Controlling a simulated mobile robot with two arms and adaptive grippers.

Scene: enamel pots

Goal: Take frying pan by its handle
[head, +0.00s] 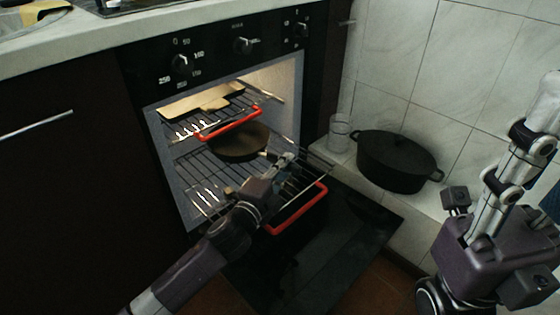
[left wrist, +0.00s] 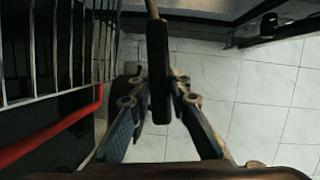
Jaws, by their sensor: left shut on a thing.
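The dark frying pan (head: 240,141) sits inside the open oven on the lower wire rack, its handle pointing out toward the lower right. My left gripper (head: 284,161) is at the handle, in front of the oven opening. In the left wrist view the dark handle (left wrist: 158,68) lies between the two fingers of my left gripper (left wrist: 160,85), which is shut on it. The pan's bowl is out of that view. Part of my right arm's hand (head: 490,255) shows at the right, away from the pan; its fingers are not clear.
A red-edged upper rack (head: 230,122) holds a flat tan piece (head: 202,101) above the pan. Another red-edged rack (head: 298,208) sticks out below. The oven door (head: 330,250) is folded down. A black pot (head: 397,162) and a glass (head: 339,133) stand right of the oven.

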